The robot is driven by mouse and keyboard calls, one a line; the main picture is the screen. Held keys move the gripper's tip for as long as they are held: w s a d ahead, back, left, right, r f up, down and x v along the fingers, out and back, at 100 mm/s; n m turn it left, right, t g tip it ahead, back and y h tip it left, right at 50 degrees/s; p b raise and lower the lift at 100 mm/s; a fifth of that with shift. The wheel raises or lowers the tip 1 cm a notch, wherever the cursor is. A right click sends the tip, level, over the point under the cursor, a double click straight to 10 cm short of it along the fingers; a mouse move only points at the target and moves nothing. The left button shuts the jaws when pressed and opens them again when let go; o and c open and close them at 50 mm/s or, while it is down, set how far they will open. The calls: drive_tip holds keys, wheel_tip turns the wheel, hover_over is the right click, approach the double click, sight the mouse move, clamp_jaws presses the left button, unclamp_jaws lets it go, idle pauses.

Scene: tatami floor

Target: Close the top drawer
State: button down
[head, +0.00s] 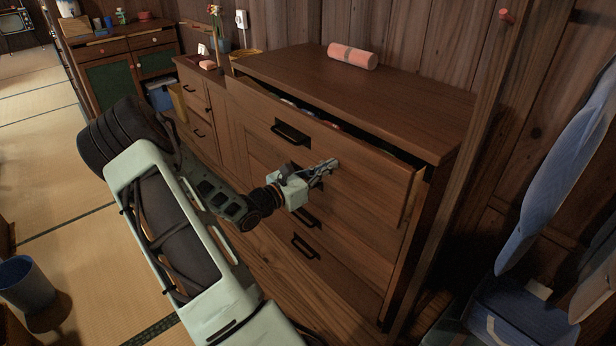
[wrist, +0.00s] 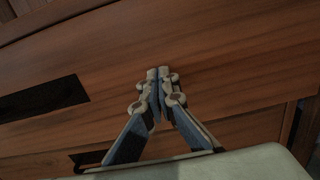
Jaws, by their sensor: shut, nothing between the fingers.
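The top drawer (head: 364,163) of the brown wooden dresser (head: 420,118) is partly open in the head view. It sticks out past the dresser top, and a narrow gap shows some contents inside. Its dark handle (head: 291,133) is left of my gripper (head: 330,168). My gripper is shut and empty, with its fingertips at the drawer's front face, right of the handle. In the wrist view, the shut fingertips (wrist: 158,74) are against or very close to the wooden drawer front (wrist: 220,60). I cannot tell whether they touch.
A pink roll (head: 353,57) lies on the dresser top. Lower drawers with dark handles (head: 305,247) look shut. A wooden post (head: 480,120) and hanging blue cloth (head: 560,165) stand to the right. A blue bin (head: 27,284) is at lower left on open tatami.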

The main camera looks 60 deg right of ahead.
sight(342, 160)
drive_tip(key=x, duration=0.5)
drive_tip(key=shift+d, duration=0.15)
drive_tip(key=shift+s+d, duration=0.1)
drive_tip(key=shift+d, duration=0.25)
drive_tip(key=shift+r, duration=0.1)
drive_tip(key=shift+d, duration=0.1)
